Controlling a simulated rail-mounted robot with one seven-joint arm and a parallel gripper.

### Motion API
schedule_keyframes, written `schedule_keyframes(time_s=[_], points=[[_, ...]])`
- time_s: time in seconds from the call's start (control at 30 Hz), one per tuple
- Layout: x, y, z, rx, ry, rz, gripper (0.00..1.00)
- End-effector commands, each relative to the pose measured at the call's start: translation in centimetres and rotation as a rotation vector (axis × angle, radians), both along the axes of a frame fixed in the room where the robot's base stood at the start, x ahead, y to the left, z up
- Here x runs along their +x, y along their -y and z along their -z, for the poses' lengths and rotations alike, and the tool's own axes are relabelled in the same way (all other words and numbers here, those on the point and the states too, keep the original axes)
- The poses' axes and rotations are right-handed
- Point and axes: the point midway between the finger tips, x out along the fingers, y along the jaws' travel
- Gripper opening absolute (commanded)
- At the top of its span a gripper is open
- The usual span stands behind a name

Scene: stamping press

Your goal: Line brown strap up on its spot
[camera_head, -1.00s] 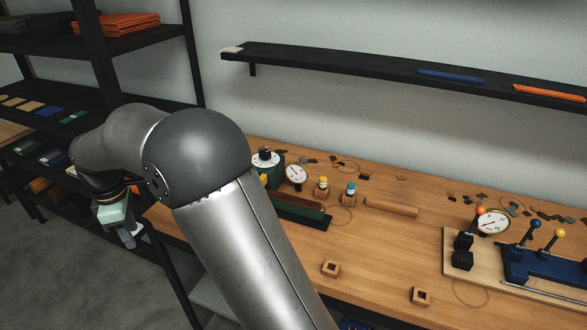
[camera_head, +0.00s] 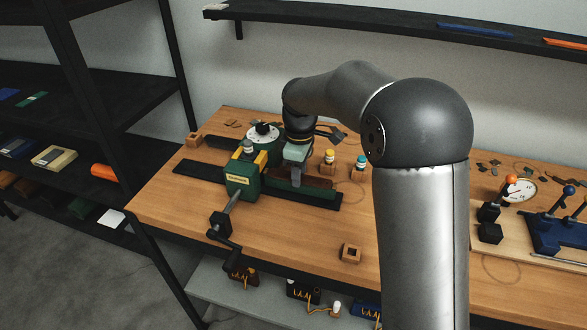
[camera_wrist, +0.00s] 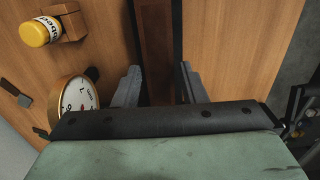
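A long brown strip (camera_head: 319,183), which looks like the brown strap, lies along the dark green bed of the stamping press (camera_head: 243,180). In the wrist view the brown strip (camera_wrist: 156,45) runs lengthwise between darker edges, in line with the gap of my gripper. My gripper (camera_head: 296,181) points down over the strip, near the press's green and yellow head. In the wrist view its two fingers (camera_wrist: 160,88) are spread apart, with nothing visibly held. Whether they touch the strip cannot be told.
Two small bottles in wooden holders, yellow-capped (camera_head: 329,157) and teal-capped (camera_head: 360,163), stand right of my gripper. A dial gauge (camera_wrist: 78,102) is close beside the left finger. A crank handle (camera_head: 222,232) juts out front left. A wooden square block (camera_head: 350,252) lies at the front.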

Motion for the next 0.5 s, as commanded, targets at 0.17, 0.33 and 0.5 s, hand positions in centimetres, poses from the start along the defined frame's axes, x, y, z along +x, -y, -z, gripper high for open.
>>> schedule_keyframes(time_s=[0.17,0.33,0.5], points=[[0.0,0.0,-0.4,0.000,0.001,0.000,0.12],[0.0,0.0,-0.7,0.000,0.001,0.000,0.12],[0.0,0.0,-1.6,0.000,0.001,0.000,0.12]])
